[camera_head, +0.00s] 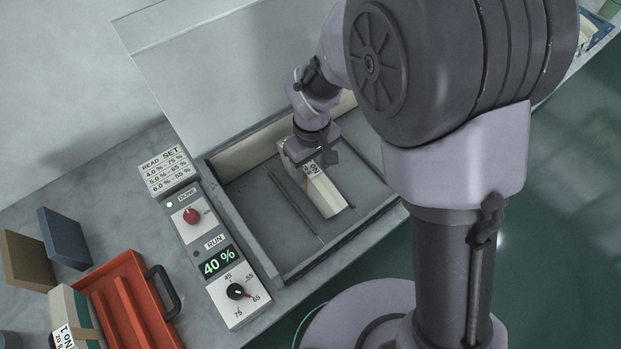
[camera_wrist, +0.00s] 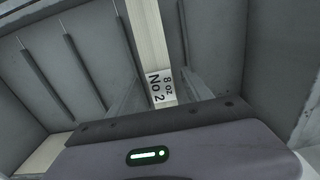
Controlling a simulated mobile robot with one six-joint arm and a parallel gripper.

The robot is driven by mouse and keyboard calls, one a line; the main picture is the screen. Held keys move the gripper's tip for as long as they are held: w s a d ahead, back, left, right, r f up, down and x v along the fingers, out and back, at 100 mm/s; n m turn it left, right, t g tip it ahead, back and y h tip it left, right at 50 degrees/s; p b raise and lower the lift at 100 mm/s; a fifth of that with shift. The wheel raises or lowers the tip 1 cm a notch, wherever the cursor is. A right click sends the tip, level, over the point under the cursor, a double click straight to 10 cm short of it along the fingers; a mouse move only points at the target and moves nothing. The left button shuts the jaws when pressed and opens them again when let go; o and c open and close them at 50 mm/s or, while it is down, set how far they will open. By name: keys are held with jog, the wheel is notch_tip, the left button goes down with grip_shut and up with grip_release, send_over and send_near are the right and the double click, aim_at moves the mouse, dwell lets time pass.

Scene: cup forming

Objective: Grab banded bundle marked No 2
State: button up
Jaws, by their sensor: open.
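The banded bundle marked No 2 (camera_head: 325,196) is a long pale block lying in the grey tray of the machine. In the wrist view the bundle (camera_wrist: 146,32) runs away from me, and its white band reads "8 oz No 2" (camera_wrist: 161,88). My gripper (camera_head: 313,160) is over the bundle's far end in the head view and hides part of its label. In the wrist view my gripper (camera_wrist: 162,76) is open, with one finger on each side of the banded end. I cannot tell whether the fingers touch it.
The tray (camera_head: 251,231) has raised walls and thin divider rails (camera_head: 294,205) beside the bundle. A control panel (camera_head: 215,255) shows 40 %. A red crate (camera_head: 150,300), a No 1 bundle (camera_head: 66,335), and brown (camera_head: 25,258) and blue (camera_head: 64,238) blocks are at left.

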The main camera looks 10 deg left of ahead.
jog(key=f, duration=0.1)
jog(key=f+b, duration=0.1)
jog(key=f, duration=0.1)
jog(key=f+b, duration=0.1)
jog(key=f, duration=0.1)
jog(key=shift+w+a+f, duration=0.1)
jog(key=shift+a+f, duration=0.05)
jog(key=shift+a, duration=0.1)
jog(key=shift+c, duration=0.5)
grip_shut()
dwell(0.5)
